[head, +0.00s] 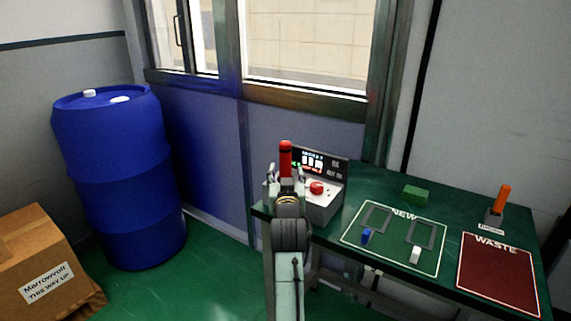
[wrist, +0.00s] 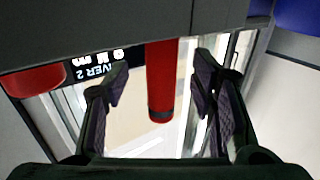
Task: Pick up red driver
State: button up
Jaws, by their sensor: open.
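The red driver (head: 286,160) stands upright at the left end of the green table, beside a grey control box (head: 322,205). My gripper (head: 286,180) is at the driver, with a finger on each side of it. In the wrist view the driver's red handle (wrist: 160,85) with a dark band near its end lies between the two dark fingers of my gripper (wrist: 158,88). Gaps show on both sides, so the fingers are open and apart from it. The driver's lower part is hidden by my gripper in the head view.
The box carries a red button (head: 317,187) and a lit screen close to my gripper. To the right are a green NEW mat (head: 390,258), a green block (head: 416,194), a red WASTE mat (head: 497,277) and an orange-handled tool (head: 503,198). A blue drum (head: 118,175) stands left.

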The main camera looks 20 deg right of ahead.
aim_at(286, 169)
jog(key=p+x, duration=0.1)
jog(key=x, duration=0.2)
jog(key=shift+w+r, duration=0.2)
jog(key=shift+w, duration=0.15)
jog(key=shift+w+d+f, duration=0.1)
jog(key=shift+w, duration=0.1)
jog(key=shift+c, duration=0.3)
grip_shut()
